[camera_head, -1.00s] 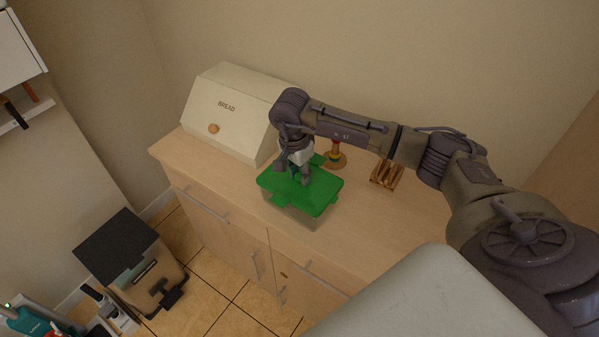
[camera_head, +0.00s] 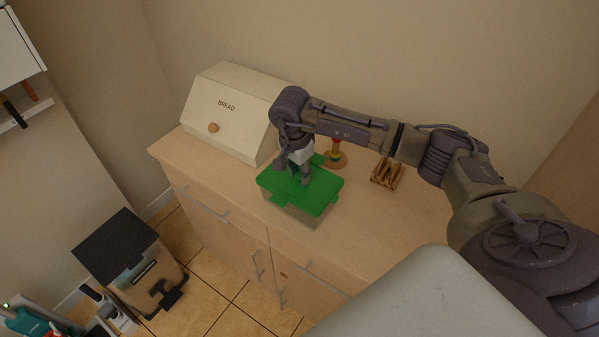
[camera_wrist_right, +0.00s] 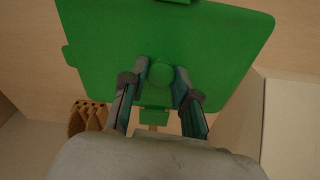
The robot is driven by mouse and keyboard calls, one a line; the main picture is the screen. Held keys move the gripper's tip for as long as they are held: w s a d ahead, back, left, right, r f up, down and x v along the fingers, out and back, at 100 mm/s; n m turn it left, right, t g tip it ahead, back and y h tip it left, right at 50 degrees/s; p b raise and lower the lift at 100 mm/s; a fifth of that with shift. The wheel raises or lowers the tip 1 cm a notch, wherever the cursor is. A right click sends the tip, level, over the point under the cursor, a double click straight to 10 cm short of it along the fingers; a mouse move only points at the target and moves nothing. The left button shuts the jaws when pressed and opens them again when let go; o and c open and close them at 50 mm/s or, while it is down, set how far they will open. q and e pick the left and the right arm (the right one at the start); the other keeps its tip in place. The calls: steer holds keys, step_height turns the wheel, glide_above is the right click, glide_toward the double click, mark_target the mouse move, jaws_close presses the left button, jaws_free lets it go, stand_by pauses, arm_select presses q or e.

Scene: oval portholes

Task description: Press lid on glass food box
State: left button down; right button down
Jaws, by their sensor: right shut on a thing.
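The green lid (camera_head: 322,189) lies over the top of the clear glass food box (camera_head: 297,213) on the wooden cabinet top. The lid has a round knob in its middle and side flaps that stick out. My right gripper (camera_head: 293,174) is above the lid, pointing down. In the right wrist view the lid (camera_wrist_right: 200,35) fills the top, and the fingers of my right gripper (camera_wrist_right: 162,78) are shut on its knob from both sides. I cannot tell whether the lid is fully seated on the rim. My left gripper is not in view.
A cream bread bin (camera_head: 230,115) stands left of the box on the cabinet (camera_head: 390,225).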

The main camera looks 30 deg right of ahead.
steer(key=shift+f+b, duration=0.15)
steer(key=shift+b, duration=0.35)
stand_by(1.2)
stand_by(0.3)
steer(key=shift+c, duration=1.6)
jaws_free()
steer(key=shift+r+p, duration=1.95)
steer(key=shift+r, duration=1.6)
jaws_close()
